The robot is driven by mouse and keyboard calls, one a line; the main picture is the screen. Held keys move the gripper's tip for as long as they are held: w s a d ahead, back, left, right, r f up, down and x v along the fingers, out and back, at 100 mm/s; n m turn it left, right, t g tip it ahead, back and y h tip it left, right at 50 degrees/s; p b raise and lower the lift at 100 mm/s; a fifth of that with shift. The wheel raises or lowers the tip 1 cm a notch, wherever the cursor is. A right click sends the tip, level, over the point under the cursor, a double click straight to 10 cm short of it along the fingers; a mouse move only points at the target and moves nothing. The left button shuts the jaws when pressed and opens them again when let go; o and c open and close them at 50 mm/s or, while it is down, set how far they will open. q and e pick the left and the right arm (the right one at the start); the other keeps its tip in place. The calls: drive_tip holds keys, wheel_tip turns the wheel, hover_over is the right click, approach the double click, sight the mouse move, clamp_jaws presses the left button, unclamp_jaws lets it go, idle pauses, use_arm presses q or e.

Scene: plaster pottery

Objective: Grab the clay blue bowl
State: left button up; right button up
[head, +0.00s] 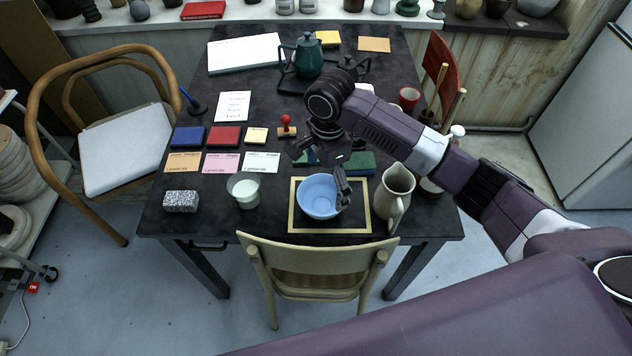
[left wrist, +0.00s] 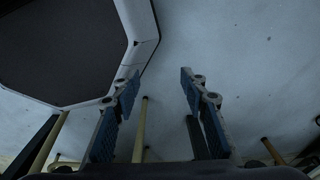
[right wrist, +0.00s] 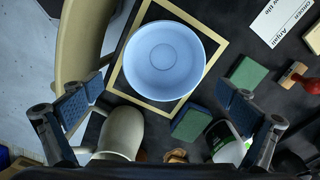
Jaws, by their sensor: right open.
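The light blue bowl (head: 318,198) stands upright and looks empty on a black board with a pale frame (head: 296,222), near the front edge of the table. My right gripper (head: 322,172) is open over the bowl's far right side, with one finger in front of the rim. In the right wrist view, the bowl (right wrist: 163,60) lies ahead between and beyond the spread fingers (right wrist: 162,92), and nothing is between the pads. My left gripper (left wrist: 160,90) is open and empty in the left wrist view, above pale floor, away from the table.
A cream pitcher (head: 394,190) stands close to the right of the bowl; a glass cup (head: 244,190) stands to its left. Green blocks (head: 360,163) and a red-handled stamp (head: 287,125) lie behind. A chair (head: 318,262) stands at the table's front edge.

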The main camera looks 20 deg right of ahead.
drive_tip(key=p, duration=0.1)
hover_over(322, 205)
wheel_tip(322, 205, down, 5)
drive_tip(key=shift+s+r, duration=0.1)
drive_tip(key=shift+s, duration=0.05)
wheel_tip(322, 205, down, 2)
drive_tip(key=shift+f, duration=0.4)
drive_tip(key=c, duration=0.4)
use_arm(q)
drive_tip(key=shift+s+r, duration=0.45)
drive_tip(key=shift+r, duration=0.05)
use_arm(e)
drive_tip(key=c, duration=0.9)
drive_tip(key=shift+w+r, duration=0.1)
drive_tip(key=shift+w, duration=0.1)
